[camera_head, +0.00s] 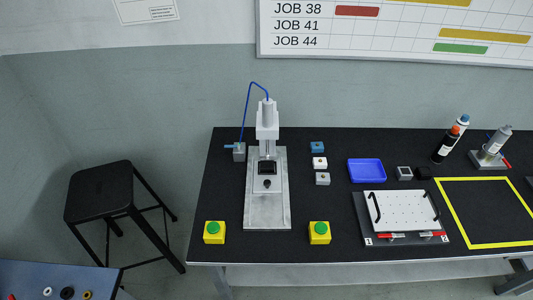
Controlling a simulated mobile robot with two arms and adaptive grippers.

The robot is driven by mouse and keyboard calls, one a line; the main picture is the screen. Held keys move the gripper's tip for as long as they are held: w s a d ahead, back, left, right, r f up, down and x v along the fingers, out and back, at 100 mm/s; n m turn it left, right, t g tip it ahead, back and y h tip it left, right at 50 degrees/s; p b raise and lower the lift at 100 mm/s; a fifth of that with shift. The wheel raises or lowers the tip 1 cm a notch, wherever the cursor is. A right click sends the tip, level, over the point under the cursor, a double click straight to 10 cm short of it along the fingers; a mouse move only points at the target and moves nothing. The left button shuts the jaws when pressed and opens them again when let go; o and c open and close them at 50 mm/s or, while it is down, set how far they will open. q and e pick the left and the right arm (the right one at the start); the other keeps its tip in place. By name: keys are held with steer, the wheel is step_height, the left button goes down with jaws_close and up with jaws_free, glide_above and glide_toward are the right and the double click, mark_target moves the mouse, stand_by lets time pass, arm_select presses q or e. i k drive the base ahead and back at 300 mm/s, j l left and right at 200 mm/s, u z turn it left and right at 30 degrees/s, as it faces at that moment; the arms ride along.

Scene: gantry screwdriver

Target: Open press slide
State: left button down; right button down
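The press (267,125) stands upright at the left part of the black table, with a grey-white head on a column and a blue hose looping over its top. Its pale base plate (280,215) extends toward the front of the table. A small dark square piece (267,167) sits on the base under the press head. A small dark knob (267,184) is just in front of it; these look like the slide and its handle, set back beneath the head. Neither of my grippers is in view.
Two yellow boxes with green buttons (214,232) (319,232) flank the base at the front edge. Small blocks (319,162), a blue tray (366,170) and a white plate with black handles (402,210) lie to the right. A black stool (100,192) stands left.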

mark_target(267, 173)
steer(key=k+z, duration=0.35)
steer(key=k+l+z, duration=0.1)
steer(key=z, duration=0.25)
steer(key=k+l+z, duration=0.15)
steer(key=z, duration=0.2)
steer(key=k, duration=0.1)
